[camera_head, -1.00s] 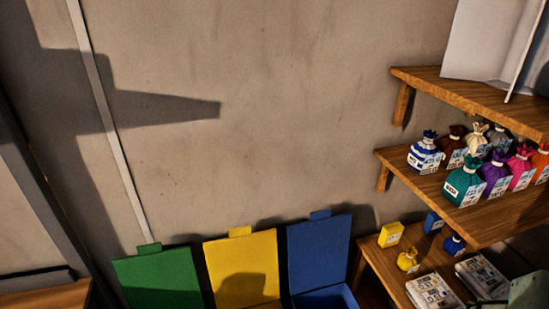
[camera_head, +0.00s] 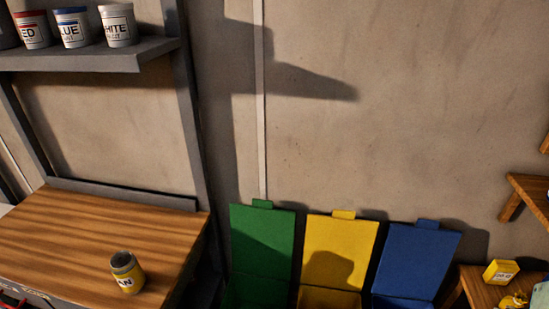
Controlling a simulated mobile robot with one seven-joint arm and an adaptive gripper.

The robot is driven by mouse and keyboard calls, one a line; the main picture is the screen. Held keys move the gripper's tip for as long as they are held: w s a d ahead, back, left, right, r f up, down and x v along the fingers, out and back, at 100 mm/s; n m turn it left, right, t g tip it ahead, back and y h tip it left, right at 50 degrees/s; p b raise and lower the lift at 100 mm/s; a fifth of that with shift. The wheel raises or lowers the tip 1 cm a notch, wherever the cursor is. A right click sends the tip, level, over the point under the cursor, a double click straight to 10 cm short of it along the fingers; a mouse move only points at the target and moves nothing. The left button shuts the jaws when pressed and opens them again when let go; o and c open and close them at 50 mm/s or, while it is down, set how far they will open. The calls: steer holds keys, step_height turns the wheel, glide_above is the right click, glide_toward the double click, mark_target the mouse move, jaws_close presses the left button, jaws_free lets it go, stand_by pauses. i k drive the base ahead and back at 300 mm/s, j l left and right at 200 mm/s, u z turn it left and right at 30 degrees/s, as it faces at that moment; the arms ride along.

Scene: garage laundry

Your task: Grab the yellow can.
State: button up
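The yellow can (camera_head: 127,273) stands on the wooden workbench top (camera_head: 75,235) at the lower left, near the bench's right front corner. It has a yellow band, a white label with dark letters ending in "AN", and a greyish top. Nothing is touching it. My gripper is not in view.
A grey shelf (camera_head: 100,55) above the bench holds paint cans, among them a white one (camera_head: 118,25). Open green (camera_head: 262,240), yellow (camera_head: 340,252) and blue (camera_head: 415,262) bins stand right of the bench. A wooden shelf with a yellow box (camera_head: 501,272) is at far right.

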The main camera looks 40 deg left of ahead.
mark_target(125, 265)
steer(key=u, duration=2.8)
steer(key=i+j, duration=0.55)
steer(key=i+j+z, duration=0.4)
steer(key=z, duration=0.15)
steer(key=j, duration=0.1)
